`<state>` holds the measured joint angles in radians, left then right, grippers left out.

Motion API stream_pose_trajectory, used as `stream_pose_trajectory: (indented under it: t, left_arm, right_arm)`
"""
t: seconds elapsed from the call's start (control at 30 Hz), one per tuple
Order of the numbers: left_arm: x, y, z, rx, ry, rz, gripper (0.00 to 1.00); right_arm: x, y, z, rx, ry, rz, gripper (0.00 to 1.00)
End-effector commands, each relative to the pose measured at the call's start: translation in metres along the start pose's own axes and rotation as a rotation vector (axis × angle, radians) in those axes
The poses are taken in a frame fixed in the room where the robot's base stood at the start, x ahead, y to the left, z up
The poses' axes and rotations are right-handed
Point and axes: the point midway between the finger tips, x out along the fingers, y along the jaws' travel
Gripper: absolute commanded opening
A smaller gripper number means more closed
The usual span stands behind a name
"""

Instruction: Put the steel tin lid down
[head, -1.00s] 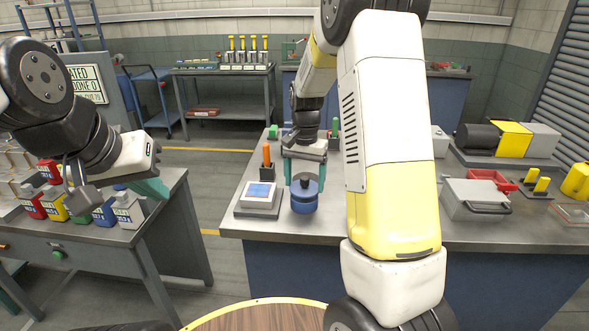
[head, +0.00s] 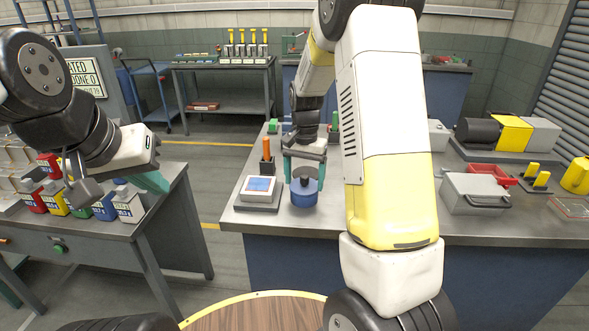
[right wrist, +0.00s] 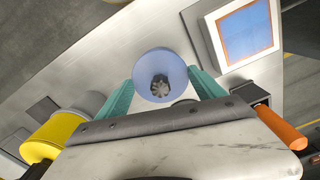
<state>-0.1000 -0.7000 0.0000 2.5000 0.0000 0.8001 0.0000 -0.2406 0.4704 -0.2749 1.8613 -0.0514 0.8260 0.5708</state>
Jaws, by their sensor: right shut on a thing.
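The steel tin lid (head: 304,185) is a round grey disc with a dark knob, at the near left of the right-hand bench. It sits at the top of a blue round tin (head: 304,199); I cannot tell whether a thin gap remains between them. My right gripper (head: 305,174) comes down from above, with a teal finger on each side of the lid, shut on it. In the right wrist view the lid (right wrist: 160,67) looks pale blue, between the finger ends, and hides most of what is below. My left gripper (head: 150,182) is over the left table; its opening is unclear.
A white device with a blue screen (head: 258,187) stands just left of the tin, with an orange-handled tool (head: 266,150) behind it. A grey case (head: 475,193) and a red tray (head: 490,172) are farther right.

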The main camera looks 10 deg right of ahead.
Motion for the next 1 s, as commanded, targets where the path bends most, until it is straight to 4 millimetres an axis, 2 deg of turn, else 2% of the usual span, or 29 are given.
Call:
stream_pose_trajectory:
  t: [0.5,0.53,0.6,0.63,0.87,1.0]
  left_arm:
    - [0.000,0.000,0.000,0.000,0.000,0.000,0.00]
    - [0.000,0.000,0.000,0.000,0.000,0.000,0.00]
    - [0.000,0.000,0.000,0.000,0.000,0.000,0.00]
    - [0.000,0.000,0.000,0.000,0.000,0.000,0.00]
    - [0.000,0.000,0.000,0.000,0.000,0.000,0.00]
    - [0.000,0.000,0.000,0.000,0.000,0.000,0.00]
  right_arm:
    - [0.005,0.000,0.000,0.000,0.001,0.000,0.31]
    - [0.005,0.000,0.000,0.000,0.001,-0.001,0.82]
    - [0.005,0.000,0.000,0.000,0.001,-0.001,0.96]
    - [0.005,0.000,0.000,0.000,0.001,-0.001,1.00]
    - [0.004,0.000,0.000,0.000,0.000,0.000,1.00]
    - [-0.007,-0.001,-0.001,0.000,0.003,-0.002,1.00]
